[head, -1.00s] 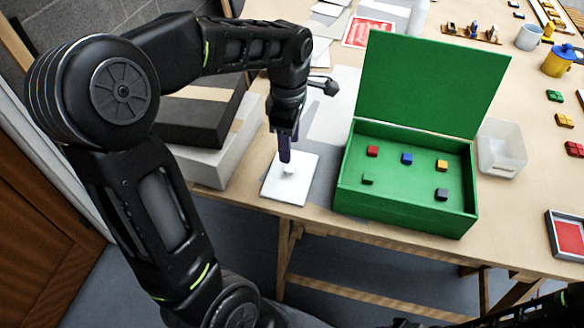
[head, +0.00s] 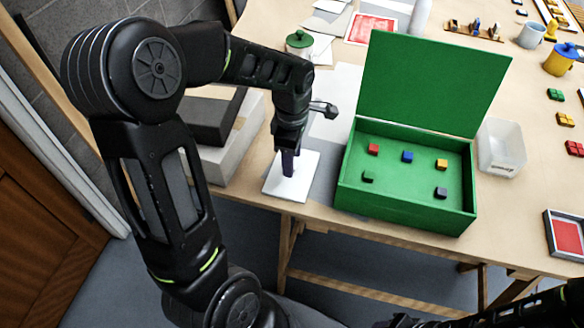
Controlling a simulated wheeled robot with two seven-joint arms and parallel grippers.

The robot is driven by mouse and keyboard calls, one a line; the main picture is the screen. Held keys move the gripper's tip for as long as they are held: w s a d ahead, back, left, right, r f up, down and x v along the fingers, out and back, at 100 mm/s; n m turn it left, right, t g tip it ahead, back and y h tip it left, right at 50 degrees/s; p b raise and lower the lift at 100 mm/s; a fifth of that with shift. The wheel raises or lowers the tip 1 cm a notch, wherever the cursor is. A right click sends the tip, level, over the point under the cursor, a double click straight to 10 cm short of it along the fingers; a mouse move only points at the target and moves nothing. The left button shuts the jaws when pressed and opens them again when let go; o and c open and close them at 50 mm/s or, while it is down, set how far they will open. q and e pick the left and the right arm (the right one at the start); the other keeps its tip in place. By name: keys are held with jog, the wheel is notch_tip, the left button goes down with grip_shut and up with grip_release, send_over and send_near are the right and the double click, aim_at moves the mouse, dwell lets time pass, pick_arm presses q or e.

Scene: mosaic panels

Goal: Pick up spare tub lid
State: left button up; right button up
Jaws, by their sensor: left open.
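The spare tub lid looks to be a white square plate (head: 298,184) lying flat near the table's front edge, left of the green box. In the earlier frame a small white knob showed at its middle; my gripper now hides it. My left gripper (head: 288,172) points down over the middle of the plate, its purple-grey fingers low at the knob. It is open, and I cannot tell whether the fingers touch the knob. Part of my right arm shows at the bottom right edge, but its gripper is not visible.
An open green box (head: 405,212) with several small coloured blocks stands right of the plate, lid raised. A clear tub (head: 502,148) stands beyond it. Grey and white boxes (head: 226,150) lie on the left. A green-lidded jar (head: 299,43) stands behind my left arm.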

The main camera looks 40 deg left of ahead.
pick_arm(q)
jog(key=shift+f, duration=0.95)
grip_shut()
